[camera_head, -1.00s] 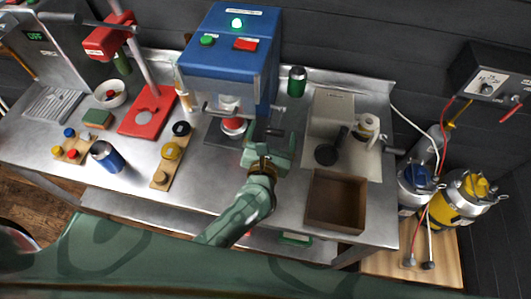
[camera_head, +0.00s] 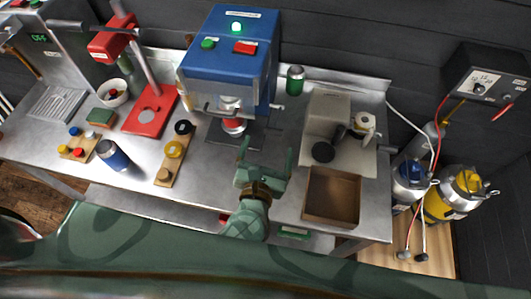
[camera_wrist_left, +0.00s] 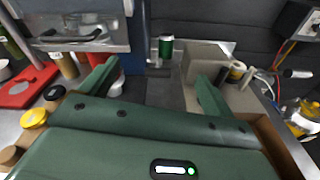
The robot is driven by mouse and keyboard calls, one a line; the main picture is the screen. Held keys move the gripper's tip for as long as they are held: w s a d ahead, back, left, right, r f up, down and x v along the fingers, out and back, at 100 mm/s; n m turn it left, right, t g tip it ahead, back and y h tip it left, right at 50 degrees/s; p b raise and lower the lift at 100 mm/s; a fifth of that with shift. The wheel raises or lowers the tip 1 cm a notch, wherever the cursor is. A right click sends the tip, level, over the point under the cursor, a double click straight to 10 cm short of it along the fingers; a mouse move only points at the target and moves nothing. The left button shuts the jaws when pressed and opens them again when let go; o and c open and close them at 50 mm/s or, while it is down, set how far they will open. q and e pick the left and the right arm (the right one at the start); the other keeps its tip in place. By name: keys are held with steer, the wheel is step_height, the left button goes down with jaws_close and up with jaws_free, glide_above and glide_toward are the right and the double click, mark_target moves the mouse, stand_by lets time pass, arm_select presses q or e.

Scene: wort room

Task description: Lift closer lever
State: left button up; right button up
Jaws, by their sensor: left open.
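The blue closing machine (camera_head: 230,55) stands at the back of the steel bench, with a green light on top. A dark bar handle (camera_head: 222,108) crosses its front; it also shows in the left wrist view (camera_wrist_left: 82,36). A red press (camera_head: 112,38) to its left has a dark lever bar (camera_head: 75,26). I cannot tell which of these is named the closer lever. A red-and-white can (camera_head: 233,125) sits under the blue machine. My left gripper (camera_head: 266,158) is open and empty, in front and right of that machine, apart from both bars. My right gripper is out of view.
A brown open box (camera_head: 332,222) and a beige device (camera_head: 327,115) lie right of my left gripper. A green can (camera_head: 295,80) stands behind. A wooden rack (camera_head: 164,174) and a blue can (camera_head: 113,155) are to the left. Bare bench lies between rack and gripper.

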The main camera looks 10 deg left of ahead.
arm_select(q)
steer(key=shift+s+r+p, duration=0.15)
steer(key=shift+s+r, duration=0.1)
steer(key=shift+s, duration=0.3)
steer(key=shift+s+r+p, duration=0.15)
steer(key=shift+s+r, duration=0.1)
steer(key=shift+s, duration=0.25)
